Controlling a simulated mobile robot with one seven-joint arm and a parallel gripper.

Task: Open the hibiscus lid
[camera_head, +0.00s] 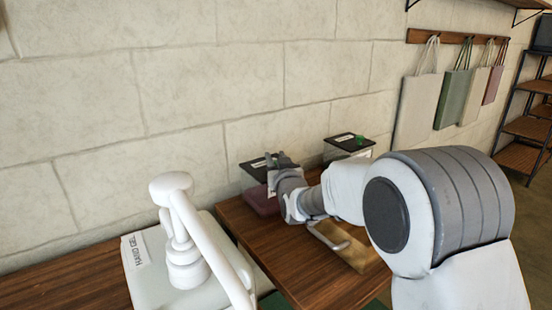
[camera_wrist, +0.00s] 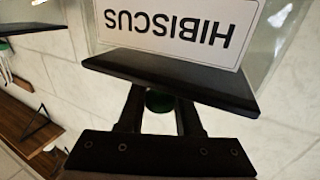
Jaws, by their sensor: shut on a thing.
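The hibiscus container (camera_wrist: 270,30) is a clear box with a white HIBISCUS label, upside down in the wrist view. Its dark flat lid (camera_wrist: 180,80) lies across the box's edge, and I cannot see a clear gap between them. Dark red stuff (camera_head: 262,201) shows at this container's bottom.
A metal scoop (camera_head: 328,237) lies on a wooden board behind my arm. A white pump bucket labelled HAND GEL (camera_head: 135,251) stands at the left.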

